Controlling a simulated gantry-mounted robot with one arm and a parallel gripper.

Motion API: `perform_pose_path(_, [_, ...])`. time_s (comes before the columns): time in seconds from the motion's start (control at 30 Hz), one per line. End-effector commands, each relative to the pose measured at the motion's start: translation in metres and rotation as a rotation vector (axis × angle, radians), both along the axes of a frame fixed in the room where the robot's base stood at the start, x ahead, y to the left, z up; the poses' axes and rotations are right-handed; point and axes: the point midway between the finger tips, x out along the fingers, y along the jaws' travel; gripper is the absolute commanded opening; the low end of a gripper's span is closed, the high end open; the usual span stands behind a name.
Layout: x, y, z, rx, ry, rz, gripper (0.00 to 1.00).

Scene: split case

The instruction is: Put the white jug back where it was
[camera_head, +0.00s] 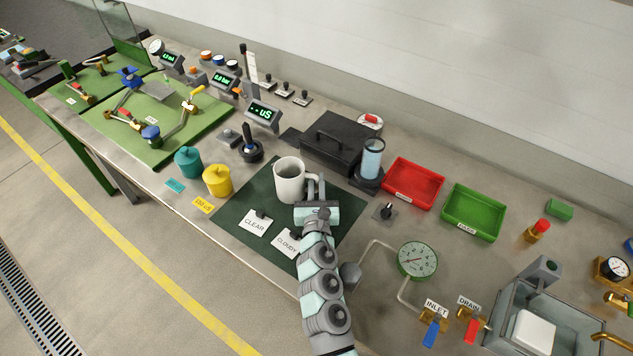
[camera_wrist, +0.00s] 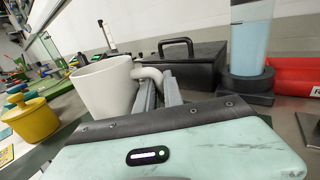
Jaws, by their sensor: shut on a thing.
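The white jug (camera_head: 289,181) is upright over the dark green mat (camera_head: 238,212), near the mat's back edge. I cannot tell whether its base touches the mat. My gripper (camera_head: 314,190) is to the right of the jug and shut on its handle. In the wrist view the jug (camera_wrist: 106,88) is at the left, its handle between the fingers of my gripper (camera_wrist: 160,90). The fingers hide part of the handle.
Two cards, CLEAR (camera_head: 256,222) and CLOUDY (camera_head: 288,243), stand on the mat's front part. A yellow pot (camera_head: 217,181) and teal pot (camera_head: 188,162) are left. A black case (camera_head: 335,146) and a blue-filled cylinder (camera_head: 372,158) stand behind. Red (camera_head: 413,184) and green trays (camera_head: 473,211) are right.

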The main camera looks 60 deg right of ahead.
Motion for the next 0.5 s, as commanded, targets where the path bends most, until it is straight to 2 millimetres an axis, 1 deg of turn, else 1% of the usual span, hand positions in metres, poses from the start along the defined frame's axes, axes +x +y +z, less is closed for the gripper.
perform_pose_path(0.03, [0.0003, 0.0001, -0.0019, -0.001, 0.001, 0.001, 0.13])
perform_pose_path(0.3, [0.0000, 0.0001, -0.0013, 0.000, 0.000, 0.000, 0.34])
perform_pose_path(0.5, [0.0000, 0.0001, -0.0014, 0.001, 0.000, 0.000, 0.34])
